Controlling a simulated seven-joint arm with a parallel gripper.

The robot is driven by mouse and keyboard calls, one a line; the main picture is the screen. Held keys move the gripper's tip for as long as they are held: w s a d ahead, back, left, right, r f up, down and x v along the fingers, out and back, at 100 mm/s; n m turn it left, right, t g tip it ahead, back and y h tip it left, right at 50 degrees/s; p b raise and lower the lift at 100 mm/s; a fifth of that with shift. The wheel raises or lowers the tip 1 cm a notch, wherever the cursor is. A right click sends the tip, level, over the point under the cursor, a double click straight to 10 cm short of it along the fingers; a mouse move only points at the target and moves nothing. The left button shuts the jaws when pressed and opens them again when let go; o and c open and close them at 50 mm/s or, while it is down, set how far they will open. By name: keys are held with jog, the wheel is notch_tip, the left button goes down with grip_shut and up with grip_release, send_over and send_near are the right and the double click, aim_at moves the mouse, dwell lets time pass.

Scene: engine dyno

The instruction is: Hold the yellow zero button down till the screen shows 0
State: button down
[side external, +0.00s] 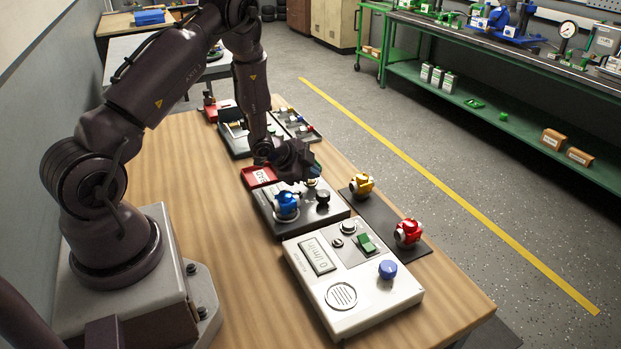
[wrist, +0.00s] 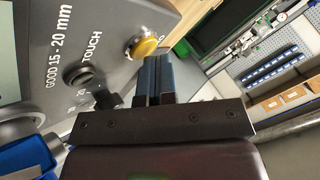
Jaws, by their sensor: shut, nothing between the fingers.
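The yellow button (wrist: 146,44) sits in a pale ring on a grey panel (wrist: 105,25) in the wrist view. Its label beside it is partly cut off or covered. My gripper (wrist: 155,62) is shut and empty, its dark fingertips close beside the button. I cannot tell whether they touch it. In the side view my gripper (side external: 312,166) is over the grey unit, and the button is mostly hidden there. A grey-green area at the wrist view's left edge may be the screen (wrist: 8,60). I can read no digits on it.
A black knob (wrist: 77,75) and another black knob lie beside the fingers. In the side view a blue valve (side external: 287,205) stands on the unit's near end. A white box (side external: 357,302) is in front, with yellow (side external: 362,185) and red (side external: 407,232) valves to the right.

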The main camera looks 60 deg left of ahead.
aim_at(310, 181)
jog(key=shift+r, duration=0.1)
dwell(0.6)
jog(key=shift+r, duration=0.8)
jog(key=shift+r, duration=0.1)
jog(key=shift+r, duration=2.45)
